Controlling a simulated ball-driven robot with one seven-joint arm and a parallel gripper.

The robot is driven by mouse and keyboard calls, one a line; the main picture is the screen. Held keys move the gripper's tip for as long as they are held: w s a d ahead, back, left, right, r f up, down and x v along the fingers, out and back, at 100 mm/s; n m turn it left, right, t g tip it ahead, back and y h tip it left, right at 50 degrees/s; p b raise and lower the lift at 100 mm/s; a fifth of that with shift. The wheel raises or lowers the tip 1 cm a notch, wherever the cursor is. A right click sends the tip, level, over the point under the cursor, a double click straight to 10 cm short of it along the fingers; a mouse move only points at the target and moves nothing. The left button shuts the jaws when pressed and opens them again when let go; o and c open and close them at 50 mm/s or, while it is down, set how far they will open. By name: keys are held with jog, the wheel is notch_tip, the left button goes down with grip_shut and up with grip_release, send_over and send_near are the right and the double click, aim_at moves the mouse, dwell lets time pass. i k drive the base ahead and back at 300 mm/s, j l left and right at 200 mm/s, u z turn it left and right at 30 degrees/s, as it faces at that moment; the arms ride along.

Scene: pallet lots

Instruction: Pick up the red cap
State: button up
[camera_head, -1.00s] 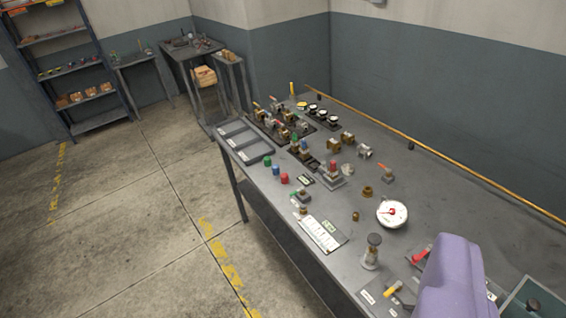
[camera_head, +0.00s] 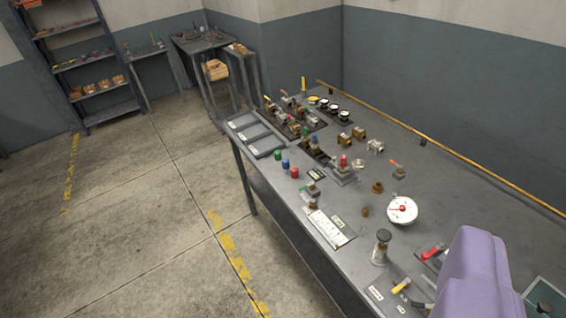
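A small red cap (camera_head: 294,173) stands on the grey workbench (camera_head: 460,212) near its left edge. It is in a short row with a blue cap (camera_head: 285,163) and a green cap (camera_head: 278,155) behind it. Another red piece (camera_head: 343,160) sits on top of a grey fixture to the right; it is too small to tell what it is. A smooth purple part, probably of my own arm, fills the lower right. No gripper fingertips show, and nothing is seen touching the red cap.
A white dial gauge (camera_head: 402,210), a dark-topped post (camera_head: 381,247) and a white chart (camera_head: 331,228) lie nearer on the bench. Grey trays (camera_head: 264,147) and several fittings stand farther back. A shelf rack (camera_head: 90,70) stands at the far left. The floor left of the bench is clear.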

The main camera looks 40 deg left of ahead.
aim_at(295, 171)
jog(key=i+j+u, duration=0.1)
jog(key=i+j, duration=0.25)
jog(key=i+j+u, duration=0.15)
jog(key=i+j, duration=0.15)
jog(key=i, duration=0.2)
jog(key=i+j+u, duration=0.1)
jog(key=i+j, duration=0.2)
jog(key=i, duration=0.15)
jog(key=i+j+u, duration=0.15)
jog(key=i, duration=0.3)
jog(key=i+j+u, duration=0.1)
jog(key=i+j, duration=0.15)
jog(key=i, duration=0.2)
jog(key=i+j+u, duration=0.15)
jog(key=i, duration=0.35)
